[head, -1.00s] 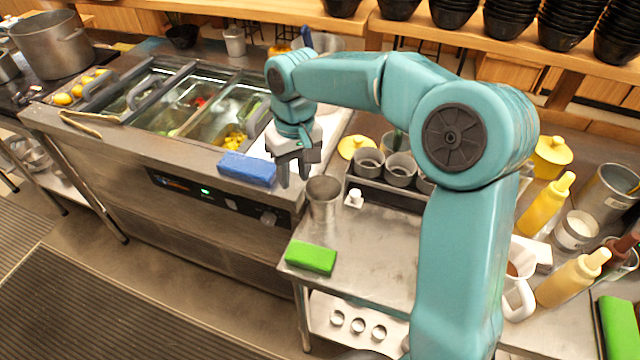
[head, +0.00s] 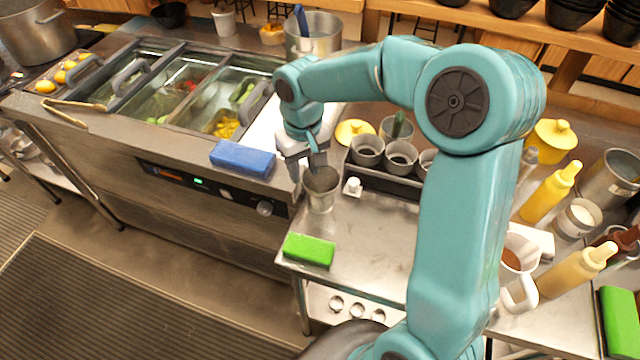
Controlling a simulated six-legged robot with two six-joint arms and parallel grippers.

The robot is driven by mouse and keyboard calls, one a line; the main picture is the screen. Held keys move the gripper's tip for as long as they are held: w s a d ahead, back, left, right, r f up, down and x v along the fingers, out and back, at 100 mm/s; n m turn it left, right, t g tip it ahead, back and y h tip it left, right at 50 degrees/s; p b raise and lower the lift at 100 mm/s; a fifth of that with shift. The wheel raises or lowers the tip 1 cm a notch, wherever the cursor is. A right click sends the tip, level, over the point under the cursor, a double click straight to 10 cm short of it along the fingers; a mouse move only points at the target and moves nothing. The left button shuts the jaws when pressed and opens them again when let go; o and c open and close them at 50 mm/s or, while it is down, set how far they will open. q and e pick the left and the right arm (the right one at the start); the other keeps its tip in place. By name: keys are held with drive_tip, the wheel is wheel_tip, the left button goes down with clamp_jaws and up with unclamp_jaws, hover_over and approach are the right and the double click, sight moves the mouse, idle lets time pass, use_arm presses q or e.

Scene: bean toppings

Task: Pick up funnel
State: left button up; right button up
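I see no clear funnel shape. A grey metal cup-like vessel (head: 322,192) stands upright at the left end of the steel side table (head: 365,235), and whether it is the funnel I cannot tell. My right gripper (head: 307,172) points down at the upper left of this vessel. Its fingers are apart, one left of the vessel and one over its far rim. Whether they touch it I cannot tell. My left gripper is out of view.
A blue sponge (head: 242,159) lies on the counter edge left of the gripper. A green sponge (head: 309,250) lies in front of the vessel. A small white-topped item (head: 353,187) and grey cups (head: 400,157) stand close on the right. A white-handled pitcher (head: 519,268) is farther right.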

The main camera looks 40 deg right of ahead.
sight(306, 189)
drive_tip(key=f, duration=0.3)
drive_tip(key=f+p, duration=0.1)
drive_tip(key=shift+d+f, duration=0.3)
drive_tip(key=shift+f, duration=0.05)
drive_tip(key=shift+w+a+f, duration=0.1)
drive_tip(key=shift+f, duration=0.3)
drive_tip(key=shift+c, duration=0.4)
clamp_jaws()
